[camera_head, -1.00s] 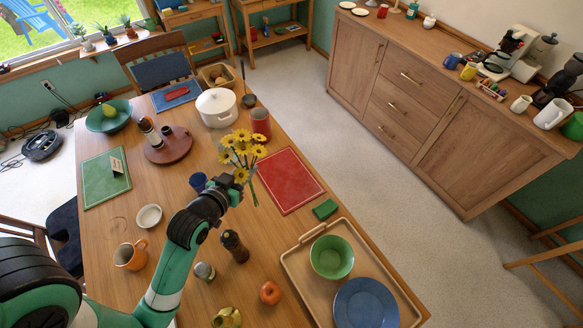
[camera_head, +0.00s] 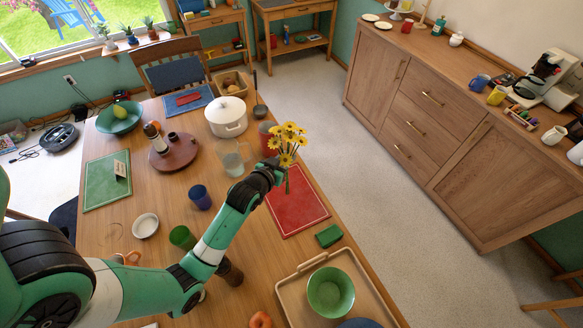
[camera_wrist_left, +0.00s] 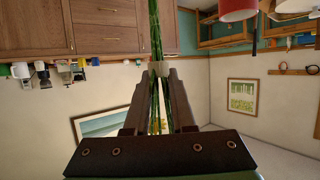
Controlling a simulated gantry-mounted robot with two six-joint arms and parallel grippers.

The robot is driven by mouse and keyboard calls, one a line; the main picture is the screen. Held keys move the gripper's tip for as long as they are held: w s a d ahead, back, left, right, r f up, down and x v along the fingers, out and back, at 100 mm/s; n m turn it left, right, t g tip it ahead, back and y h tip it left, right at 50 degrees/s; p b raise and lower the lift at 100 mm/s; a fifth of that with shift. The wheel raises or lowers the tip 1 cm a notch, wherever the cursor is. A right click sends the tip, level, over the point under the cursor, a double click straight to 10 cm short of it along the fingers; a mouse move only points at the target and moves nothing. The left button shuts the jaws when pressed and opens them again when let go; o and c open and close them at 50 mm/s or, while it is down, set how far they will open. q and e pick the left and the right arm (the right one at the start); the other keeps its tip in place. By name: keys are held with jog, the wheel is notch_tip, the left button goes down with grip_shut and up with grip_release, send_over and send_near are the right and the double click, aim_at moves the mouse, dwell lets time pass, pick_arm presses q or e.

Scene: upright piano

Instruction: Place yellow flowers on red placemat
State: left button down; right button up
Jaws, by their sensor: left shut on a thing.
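The yellow flowers (camera_head: 288,140) are a bunch with dark centres and green stems. My left gripper (camera_head: 276,172) is shut on the stems and holds the blooms up, over the far end of the red placemat. In the left wrist view, the green stems (camera_wrist_left: 155,35) run between the two fingers of the gripper (camera_wrist_left: 159,75). The red placemat (camera_head: 298,207) lies bare along the table's right edge, partly behind the gripper. Whether the stems touch it cannot be told. My right gripper is not in view.
A red cup (camera_head: 268,136) stands beyond the gripper, a clear glass (camera_head: 233,162) to its left. A blue cup (camera_head: 200,197) stands nearer. A green sponge (camera_head: 328,235) and a tan tray (camera_head: 290,292) with a green bowl (camera_head: 330,290) lie in front of the placemat.

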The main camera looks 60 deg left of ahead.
pick_arm(q)
notch_tip(320, 180, down, 6)
jog(key=w+a+b, duration=0.1)
jog(key=w, duration=0.1)
jog(key=shift+w+a, duration=0.15)
jog(key=shift+f, duration=0.15)
jog(key=shift+f, duration=0.15)
jog(key=c, duration=0.8)
grip_release()
jog(key=shift+o, duration=0.2)
